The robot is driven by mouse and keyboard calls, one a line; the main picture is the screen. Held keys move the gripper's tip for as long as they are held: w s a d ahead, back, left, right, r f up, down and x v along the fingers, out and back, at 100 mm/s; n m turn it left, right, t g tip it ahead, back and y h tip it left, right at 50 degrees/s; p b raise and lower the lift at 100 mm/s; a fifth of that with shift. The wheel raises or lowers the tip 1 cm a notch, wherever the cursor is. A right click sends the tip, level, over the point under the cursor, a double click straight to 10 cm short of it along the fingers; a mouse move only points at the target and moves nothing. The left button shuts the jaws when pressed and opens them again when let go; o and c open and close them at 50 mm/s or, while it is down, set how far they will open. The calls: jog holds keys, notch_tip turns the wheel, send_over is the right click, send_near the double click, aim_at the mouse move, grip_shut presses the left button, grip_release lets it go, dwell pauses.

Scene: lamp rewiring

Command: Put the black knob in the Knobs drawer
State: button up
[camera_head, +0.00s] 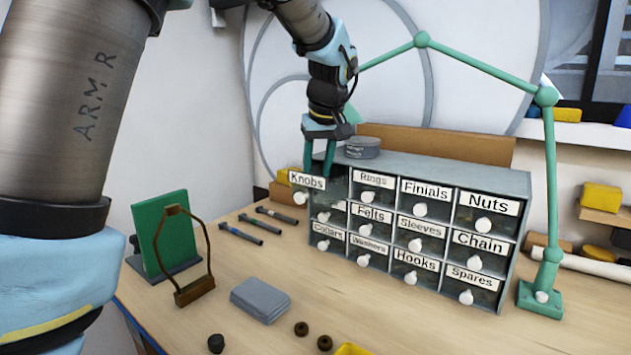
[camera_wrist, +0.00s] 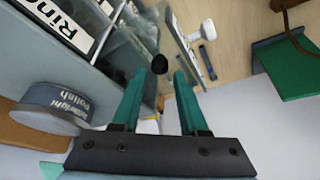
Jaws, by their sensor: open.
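The Knobs drawer (camera_head: 307,182), at the top left of the grey cabinet, is pulled out, its white pull facing front. My gripper (camera_head: 319,172) points down over this drawer, with its teal fingers behind the labelled front. In the wrist view, the fingers (camera_wrist: 160,78) are apart, and a small round black knob (camera_wrist: 160,63) shows between their tips, within the drawer's outline. I cannot tell whether it touches a finger or rests on the drawer floor. The drawer's white pull (camera_wrist: 207,28) also shows in the wrist view.
A grey round tin (camera_head: 362,148) stands on the cabinet top close to my gripper. The green lamp arm (camera_head: 549,190) rises at right.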

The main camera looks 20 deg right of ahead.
jog(key=b+v, duration=0.1)
jog(key=v, duration=0.7)
jog(key=shift+s+r, duration=0.1)
